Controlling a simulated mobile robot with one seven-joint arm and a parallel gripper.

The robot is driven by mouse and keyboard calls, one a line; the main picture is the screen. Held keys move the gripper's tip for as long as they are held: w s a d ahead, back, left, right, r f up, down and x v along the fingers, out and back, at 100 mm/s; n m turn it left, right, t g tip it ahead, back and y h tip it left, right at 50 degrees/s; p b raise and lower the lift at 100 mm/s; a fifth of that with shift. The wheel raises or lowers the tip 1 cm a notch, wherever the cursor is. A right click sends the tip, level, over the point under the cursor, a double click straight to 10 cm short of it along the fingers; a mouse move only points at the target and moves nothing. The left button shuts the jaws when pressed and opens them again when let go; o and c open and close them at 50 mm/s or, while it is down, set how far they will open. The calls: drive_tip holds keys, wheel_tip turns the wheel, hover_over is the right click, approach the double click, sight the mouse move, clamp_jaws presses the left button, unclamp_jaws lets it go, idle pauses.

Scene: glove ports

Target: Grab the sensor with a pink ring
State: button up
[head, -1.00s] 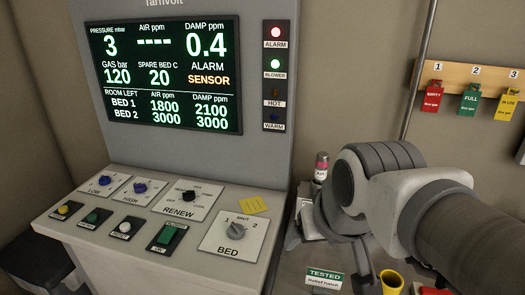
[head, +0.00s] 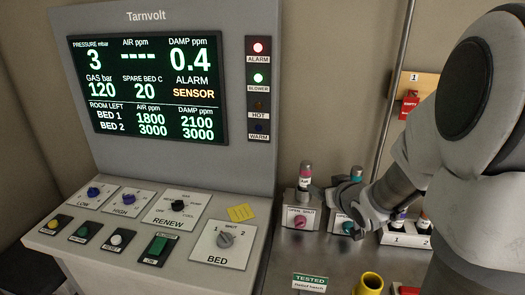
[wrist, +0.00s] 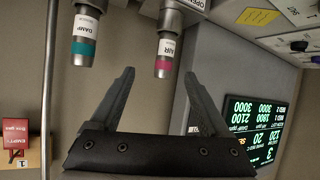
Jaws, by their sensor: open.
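The sensor with a pink ring (head: 305,176) stands upright in the left valve block, above a pink knob. In the wrist view, which is upside down, the pink-ringed sensor (wrist: 163,56) carries an AIR label. My gripper (wrist: 157,72) is open and empty, and the sensor's ringed end shows between its fingertips, nearer the right finger. I cannot tell how much depth lies between them. The similar sensor with a teal ring (wrist: 84,45), labelled DAMP, is outside the left finger. In the head view my wrist partly covers the teal sensor's block.
A holder marked 1 and 2 (head: 407,239) bears two more sensors to the right. A yellow cup (head: 369,285) and a TESTED sign (head: 310,282) stand in front. The control panel (head: 150,235) is at the left. A tag rack (head: 411,82) hangs behind.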

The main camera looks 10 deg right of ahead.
sight(307, 178)
drive_tip(key=shift+n+t+y, duration=0.3)
drive_tip(key=shift+t+y, duration=0.1)
drive_tip(key=shift+y, duration=0.4)
drive_tip(key=x, duration=1.1)
drive_tip(key=shift+d+f, duration=0.25)
drive_tip(key=shift+p+x, duration=0.6)
drive_tip(key=shift+x, duration=2.4)
drive_tip(key=shift+w+r, duration=0.1)
drive_tip(key=shift+r, duration=0.05)
clamp_jaws()
